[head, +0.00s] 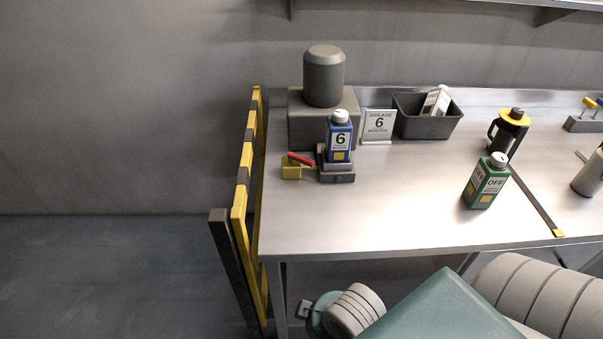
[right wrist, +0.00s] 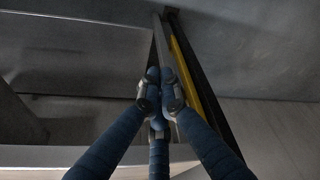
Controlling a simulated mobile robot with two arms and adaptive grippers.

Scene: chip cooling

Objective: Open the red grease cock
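The red grease cock (head: 301,159) is a short red lever on the table's left end. It lies over a small yellow block (head: 291,171), just left of a dark holder (head: 337,177). A blue bottle labelled 6 (head: 340,128) stands upright in the holder. A grey machine with a rounded cylinder on top (head: 324,77) stands behind. My right gripper (right wrist: 161,78) shows in the right wrist view, with its blue fingertips together and nothing visible between them. No gripper fingers show in the head view, and my left gripper is not in view.
A sign reading grease 6 (head: 379,125), a grey bin (head: 428,124) with a white bottle, a green bottle (head: 486,182) and a yellow-topped dark jug (head: 509,133) stand farther right. A yellow-and-black barrier (head: 245,170) runs along the table's left edge. The front-left tabletop is clear.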

